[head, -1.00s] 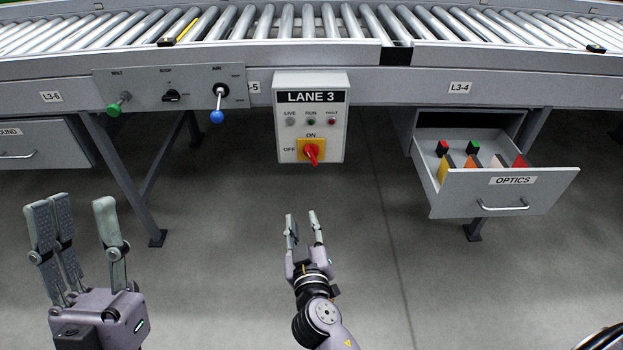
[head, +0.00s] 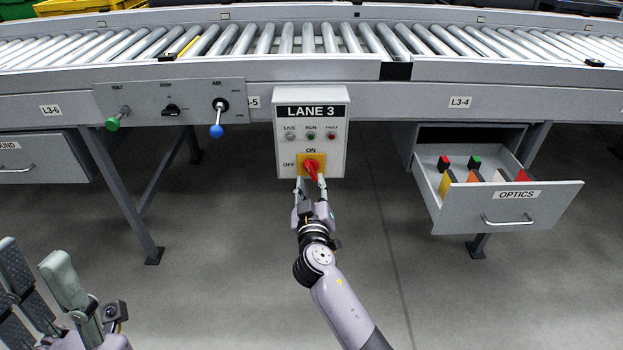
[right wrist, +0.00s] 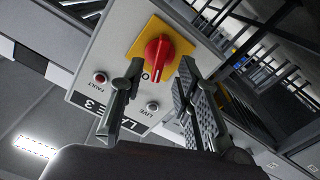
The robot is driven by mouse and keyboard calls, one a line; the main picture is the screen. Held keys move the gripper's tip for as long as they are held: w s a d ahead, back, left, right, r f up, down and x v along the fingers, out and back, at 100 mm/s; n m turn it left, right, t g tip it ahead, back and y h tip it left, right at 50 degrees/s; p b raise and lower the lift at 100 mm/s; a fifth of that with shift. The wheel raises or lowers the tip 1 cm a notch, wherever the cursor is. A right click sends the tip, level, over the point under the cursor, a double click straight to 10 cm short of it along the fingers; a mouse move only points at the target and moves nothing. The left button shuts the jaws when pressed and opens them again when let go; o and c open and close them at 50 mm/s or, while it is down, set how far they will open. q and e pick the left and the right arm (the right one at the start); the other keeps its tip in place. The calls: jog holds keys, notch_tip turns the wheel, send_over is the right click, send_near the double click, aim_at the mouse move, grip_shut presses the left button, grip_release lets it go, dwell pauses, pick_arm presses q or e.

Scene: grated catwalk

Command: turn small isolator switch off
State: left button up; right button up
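The isolator switch is a red rotary handle (head: 311,167) on a yellow plate (head: 323,158), low on the grey LANE 3 box (head: 339,130). ON is printed above it and OFF to its left. The handle looks roughly upright, its lower end tilted slightly right. My right gripper (head: 310,184) is just below and in front of the handle, its fingers apart. In the right wrist view, the red handle (right wrist: 160,50) shows between the two fingertips (right wrist: 160,70); I cannot tell whether they touch it. My left gripper (head: 42,280) is open and empty at lower left.
Left of the box, a panel (head: 145,103) carries a green-knobbed lever, a black knob and a blue-knobbed lever. An open OPTICS drawer (head: 535,207) with coloured blocks juts out at right. The roller conveyor (head: 330,40) runs above. The floor below the box is clear.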

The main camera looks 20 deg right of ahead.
aim_at(311, 175)
jog(key=shift+x, duration=1.6)
grip_shut()
